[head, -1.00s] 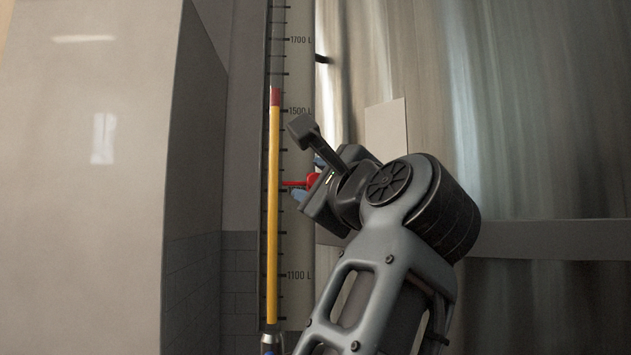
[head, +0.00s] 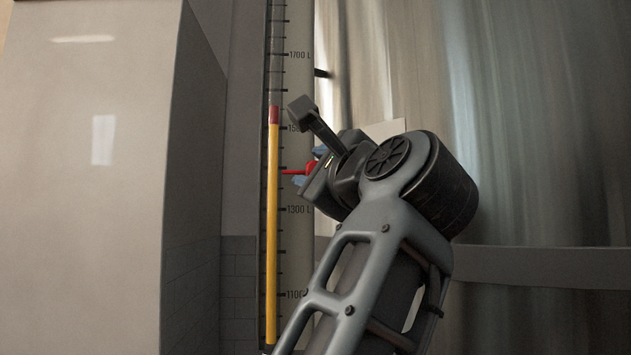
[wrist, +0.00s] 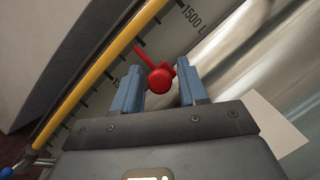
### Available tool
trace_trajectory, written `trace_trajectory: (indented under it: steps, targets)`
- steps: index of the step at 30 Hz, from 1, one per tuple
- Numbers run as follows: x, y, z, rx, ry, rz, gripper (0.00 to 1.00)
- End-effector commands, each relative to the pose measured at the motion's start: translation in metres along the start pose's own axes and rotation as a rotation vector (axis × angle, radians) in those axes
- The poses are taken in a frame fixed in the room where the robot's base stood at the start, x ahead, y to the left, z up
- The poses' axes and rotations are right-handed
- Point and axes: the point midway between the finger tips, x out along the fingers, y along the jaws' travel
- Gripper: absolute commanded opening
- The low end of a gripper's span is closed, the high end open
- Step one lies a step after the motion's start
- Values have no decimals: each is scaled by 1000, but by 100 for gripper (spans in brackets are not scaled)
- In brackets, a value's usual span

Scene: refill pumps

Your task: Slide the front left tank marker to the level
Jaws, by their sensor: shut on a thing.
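The red marker (head: 292,172) has a thin pointer lying across the tank's scale (head: 294,110), a little below midway between 1300 L and 1500 L. In the wrist view its round red knob (wrist: 160,79) sits between the blue fingertips of my gripper (wrist: 160,86). My gripper (head: 311,166) is shut on the marker, at the right edge of the scale. The yellow level column (head: 272,220) runs up the left of the scale. Its red top (head: 273,115) stands a little above the 1500 L mark, higher than the pointer.
A large pale cabinet or wall (head: 90,200) fills the left. The shiny metal tank (head: 530,120) curves behind my arm, with a horizontal band (head: 560,262) across it. A pale label (head: 385,132) is on the tank behind my gripper. The scale continues upward beyond the marker.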

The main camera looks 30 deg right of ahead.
Motion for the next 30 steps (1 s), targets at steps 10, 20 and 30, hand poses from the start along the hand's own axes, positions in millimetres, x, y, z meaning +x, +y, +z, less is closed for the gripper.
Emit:
trace_trajectory:
  steps: [10,20,30]
  targets:
    - [14,-59,36,2,-3,-3,0]
    - [15,-60,38,0,-3,-1,0]
    - [15,-60,37,0,-2,-1,52]
